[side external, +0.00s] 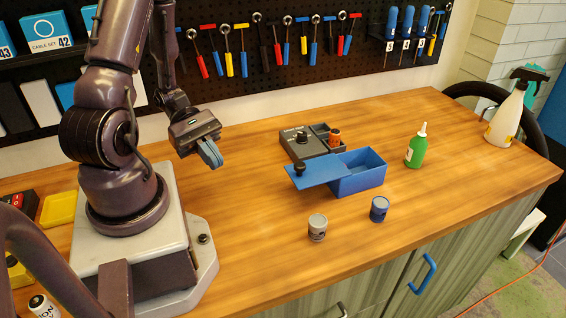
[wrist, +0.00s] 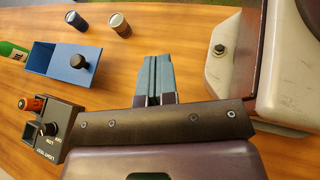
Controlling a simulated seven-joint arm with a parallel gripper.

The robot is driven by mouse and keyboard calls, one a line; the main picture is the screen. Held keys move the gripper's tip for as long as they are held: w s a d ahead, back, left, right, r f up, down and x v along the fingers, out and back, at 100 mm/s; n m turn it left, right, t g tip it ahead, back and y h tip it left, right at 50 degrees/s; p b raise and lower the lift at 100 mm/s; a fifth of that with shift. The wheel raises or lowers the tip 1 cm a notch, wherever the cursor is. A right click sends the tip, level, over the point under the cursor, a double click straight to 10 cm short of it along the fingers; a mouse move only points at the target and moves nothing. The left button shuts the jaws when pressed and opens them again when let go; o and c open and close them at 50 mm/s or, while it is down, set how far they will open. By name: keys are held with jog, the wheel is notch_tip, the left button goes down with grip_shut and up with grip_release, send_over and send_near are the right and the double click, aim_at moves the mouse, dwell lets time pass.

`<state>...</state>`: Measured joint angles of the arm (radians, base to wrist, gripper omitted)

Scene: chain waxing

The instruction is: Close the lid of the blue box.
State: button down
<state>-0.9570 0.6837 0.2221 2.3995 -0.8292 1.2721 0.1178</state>
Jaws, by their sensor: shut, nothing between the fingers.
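The blue box (side external: 361,181) stands on the wooden table right of my gripper, its inside partly open to view. Its flat blue lid (side external: 322,172) is slid out toward the left and sticks out past the box, with a black knob (side external: 299,168) near its left end. The wrist view shows the box (wrist: 40,56), the lid (wrist: 64,74) and the knob (wrist: 79,61) left of my fingers. My gripper (side external: 212,155) is shut and empty, above the table and apart from the lid. Its fingers (wrist: 152,78) lie together in the wrist view.
A dark device (side external: 303,149) with a knob and an orange-capped item (side external: 335,138) stands behind the box. A grey can (side external: 317,228) and a blue can (side external: 379,209) stand in front. A green bottle (side external: 417,147) is to the right. The table between gripper and lid is clear.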

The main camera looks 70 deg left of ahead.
jog(key=a+f+n+t+y, duration=0.3)
jog(key=f+n+t, duration=0.1)
jog(key=n+t, duration=0.35)
jog(key=n+t+y, duration=0.2)
send_near(328, 162)
jog(key=s+d+r, duration=0.1)
jog(key=s+d, duration=0.2)
jog(key=d, duration=0.1)
jog(key=shift+w+d, duration=0.15)
jog(key=shift+w, duration=0.05)
jog(key=shift+w, duration=0.1)
jog(key=w, duration=1.1)
jog(key=shift+w, duration=0.15)
jog(key=shift+d, duration=0.1)
